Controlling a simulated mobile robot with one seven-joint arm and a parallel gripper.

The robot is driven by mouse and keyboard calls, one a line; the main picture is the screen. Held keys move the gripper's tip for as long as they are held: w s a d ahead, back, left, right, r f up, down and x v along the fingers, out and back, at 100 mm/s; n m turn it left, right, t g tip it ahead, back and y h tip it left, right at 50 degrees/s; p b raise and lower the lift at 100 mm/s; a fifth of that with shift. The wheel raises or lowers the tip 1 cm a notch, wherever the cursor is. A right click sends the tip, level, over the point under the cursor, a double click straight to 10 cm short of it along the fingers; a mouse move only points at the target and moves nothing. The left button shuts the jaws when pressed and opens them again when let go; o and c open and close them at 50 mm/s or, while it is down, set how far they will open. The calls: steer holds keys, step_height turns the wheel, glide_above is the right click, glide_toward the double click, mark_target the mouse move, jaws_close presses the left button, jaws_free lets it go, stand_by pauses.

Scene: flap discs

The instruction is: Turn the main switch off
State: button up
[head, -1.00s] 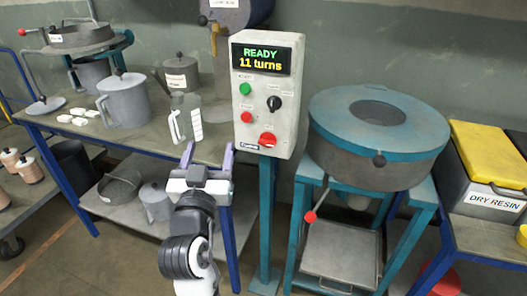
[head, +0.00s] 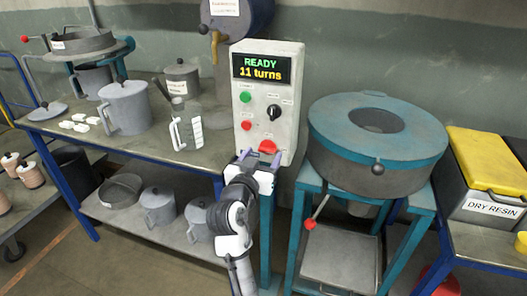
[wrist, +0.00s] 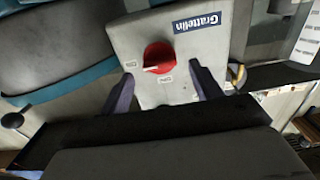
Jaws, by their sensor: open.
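The grey control box (head: 267,82) stands on a teal post, with a display reading READY, 11 turns. A red rotary switch (head: 268,147) sits low on its front. In the wrist view the red switch (wrist: 158,57) shows a pale pointer line towards a small label at the left. Another small label lies below it; both are too small to read surely. My gripper (head: 258,158) is open and empty just in front of the box's lower edge. In the wrist view its fingers (wrist: 165,88) stand apart, one on each side below the switch, not visibly touching it.
Above the switch are a green button (head: 245,97), a smaller red button (head: 246,126) and a black selector (head: 273,112). A bench with a clear jug (head: 187,131) stands left. A teal-topped round machine (head: 377,143) stands close at right.

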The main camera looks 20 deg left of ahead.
steer(key=shift+w, duration=0.9)
steer(key=shift+c, duration=0.3)
steer(key=c, duration=0.9)
